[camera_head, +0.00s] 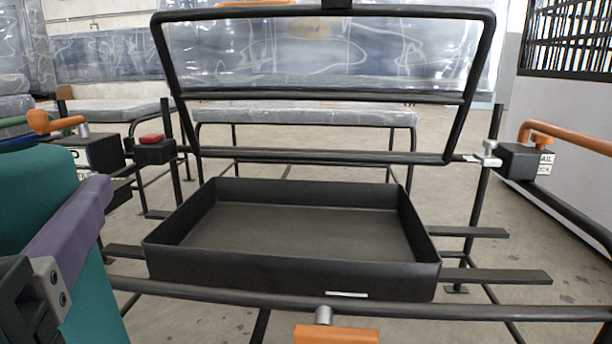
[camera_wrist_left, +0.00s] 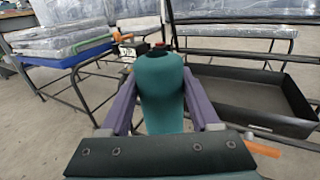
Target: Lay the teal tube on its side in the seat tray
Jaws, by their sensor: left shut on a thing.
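The teal tube (camera_head: 42,200) is large in the left foreground of the head view, cut off by the frame edge. My left gripper (camera_head: 85,215), with purple fingers, is shut on it. In the left wrist view the teal tube (camera_wrist_left: 160,95) stands between the two purple fingers of my left gripper (camera_wrist_left: 162,108), its rounded top pointing away. The seat tray (camera_head: 290,270) is a black, shallow open box in the middle of the head view, and it is empty. The tube is held to the left of the tray, apart from it. My right gripper is not in view.
A black tubular frame (camera_head: 320,155) with a clear panel rises behind the tray. A black bar with an orange handle (camera_head: 336,334) runs along the tray's front. Black boxes with red (camera_head: 151,138) and orange handles flank it. The space above the tray is clear.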

